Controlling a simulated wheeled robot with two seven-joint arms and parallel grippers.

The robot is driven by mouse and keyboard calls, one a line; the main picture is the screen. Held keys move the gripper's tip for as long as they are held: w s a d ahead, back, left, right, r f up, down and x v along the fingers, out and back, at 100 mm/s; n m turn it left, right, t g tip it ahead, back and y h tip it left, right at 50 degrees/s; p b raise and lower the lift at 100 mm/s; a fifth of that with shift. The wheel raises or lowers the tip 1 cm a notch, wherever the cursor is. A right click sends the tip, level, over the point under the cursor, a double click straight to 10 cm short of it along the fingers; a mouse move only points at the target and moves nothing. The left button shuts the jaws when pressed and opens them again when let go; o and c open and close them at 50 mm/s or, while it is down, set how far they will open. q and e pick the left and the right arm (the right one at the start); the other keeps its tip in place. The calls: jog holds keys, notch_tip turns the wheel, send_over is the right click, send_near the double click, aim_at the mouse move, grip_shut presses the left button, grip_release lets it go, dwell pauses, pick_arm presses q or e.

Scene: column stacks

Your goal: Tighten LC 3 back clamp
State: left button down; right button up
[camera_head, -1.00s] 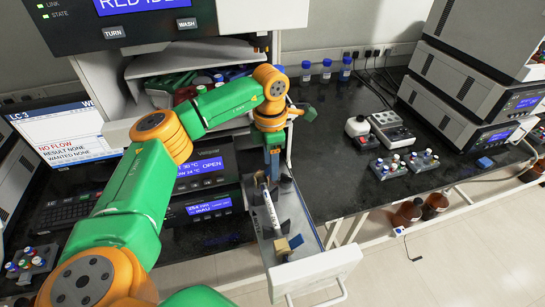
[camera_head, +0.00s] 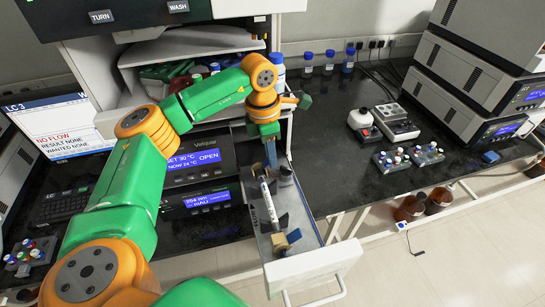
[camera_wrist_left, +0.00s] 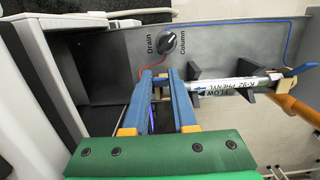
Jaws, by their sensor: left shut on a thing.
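The column (camera_head: 267,201), white and labelled K-92 PHENYL with a flow arrow, lies in the open drawer (camera_head: 312,264). It also shows in the left wrist view (camera_wrist_left: 230,86), resting in dark holders. My left gripper (camera_head: 271,158) reaches down over the drawer's back part. In the left wrist view, its blue fingers (camera_wrist_left: 161,76) are close to the column's back end, beside a red tube (camera_wrist_left: 153,70). They are shut on the back clamp, which is mostly hidden between them. The blue front clamp (camera_wrist_left: 300,70) is at the other end. My right gripper is out of view.
A Drain/Column knob (camera_wrist_left: 167,42) sits on the drawer wall. The screen (camera_head: 62,130) reads LC 3, NO FLOW. Vial racks (camera_head: 410,157) and blue-capped bottles (camera_head: 328,62) stand on the bench to the right.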

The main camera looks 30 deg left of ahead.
aim_at(264, 164)
pick_arm(q)
jog(key=s+t+h+b, duration=0.1)
jog(key=b, duration=0.4)
jog(key=a+t+h+b, duration=0.1)
jog(key=t+h+b, duration=0.1)
jog(key=b, duration=0.2)
jog(key=s+a+t+h+b, duration=0.1)
jog(key=t+b, duration=0.1)
jog(key=b, duration=0.3)
jog(key=shift+s+a+f+h+b, duration=0.2)
jog(key=shift+s+f+h+b, duration=0.1)
jog(key=shift+s+f+b, duration=0.1)
jog(key=s+a+t+h+b, duration=0.1)
jog(key=t+h+b, duration=0.1)
jog(key=b, duration=0.5)
jog(key=s+t+h+b, duration=0.1)
jog(key=t+h+b, duration=0.1)
jog(key=b, duration=0.6)
jog(key=s+a+f+t+h+b, duration=0.1)
jog(key=t+b, duration=0.3)
jog(key=b, duration=0.4)
jog(key=shift+s+a+f+h, duration=0.1)
jog(key=shift+a+h, duration=0.25)
jog(key=shift+h, duration=0.55)
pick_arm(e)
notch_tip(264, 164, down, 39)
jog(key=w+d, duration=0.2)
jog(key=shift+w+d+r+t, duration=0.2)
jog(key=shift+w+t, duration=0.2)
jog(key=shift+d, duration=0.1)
